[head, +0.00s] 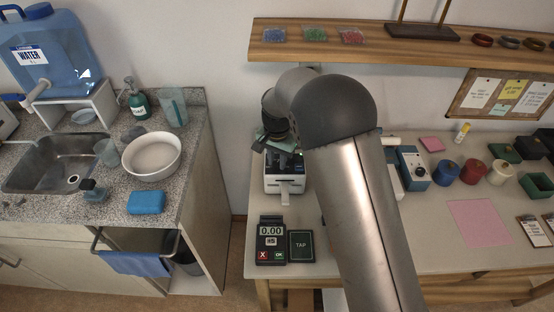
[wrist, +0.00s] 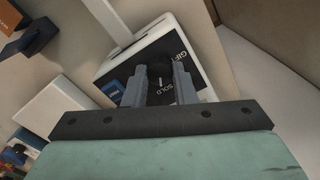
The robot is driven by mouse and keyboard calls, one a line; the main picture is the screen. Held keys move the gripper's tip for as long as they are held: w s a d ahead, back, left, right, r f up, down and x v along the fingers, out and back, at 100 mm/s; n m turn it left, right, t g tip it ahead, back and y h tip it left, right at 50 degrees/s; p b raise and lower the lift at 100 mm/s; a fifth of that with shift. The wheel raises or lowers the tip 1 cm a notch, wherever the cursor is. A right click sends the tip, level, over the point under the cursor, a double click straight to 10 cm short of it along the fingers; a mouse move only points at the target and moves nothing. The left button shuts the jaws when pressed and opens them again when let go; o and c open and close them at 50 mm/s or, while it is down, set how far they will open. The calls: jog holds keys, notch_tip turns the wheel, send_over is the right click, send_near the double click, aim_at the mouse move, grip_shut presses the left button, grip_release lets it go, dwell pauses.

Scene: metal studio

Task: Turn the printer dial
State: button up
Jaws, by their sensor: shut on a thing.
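The printer (head: 272,182) is a white box on the bench, just left of my arm in the head view, with a pale paper strip out of its front. In the wrist view the printer's (wrist: 196,52) dark top face bears the words "GIFT" and "SOLD". A round black dial (wrist: 159,71) with a light pointer mark stands between my fingers. My gripper (wrist: 160,84) is shut on the dial, one finger on each side. In the head view my gripper (head: 281,143) is over the printer, and my arm hides part of the area to the right.
A card reader (head: 271,241) and a "TAP" pad (head: 301,246) lie in front of the printer. A shelf (head: 300,50) runs along the wall above my arm. A blue device (head: 414,168) and thread spools (head: 446,172) stand to the right.

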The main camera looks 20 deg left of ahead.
aim_at(277, 163)
jog(key=n+b, duration=0.3)
jog(key=n, duration=0.2)
jog(key=shift+f, duration=0.1)
jog(key=n+b, duration=0.1)
jog(key=n, duration=0.5)
jog(key=shift+n, duration=0.3)
dwell(0.4)
jog(key=o, duration=1)
jog(key=shift+r, duration=0.2)
notch_tip(277, 163, up, 17)
jog(key=b, duration=0.1)
jog(key=shift+r, duration=0.2)
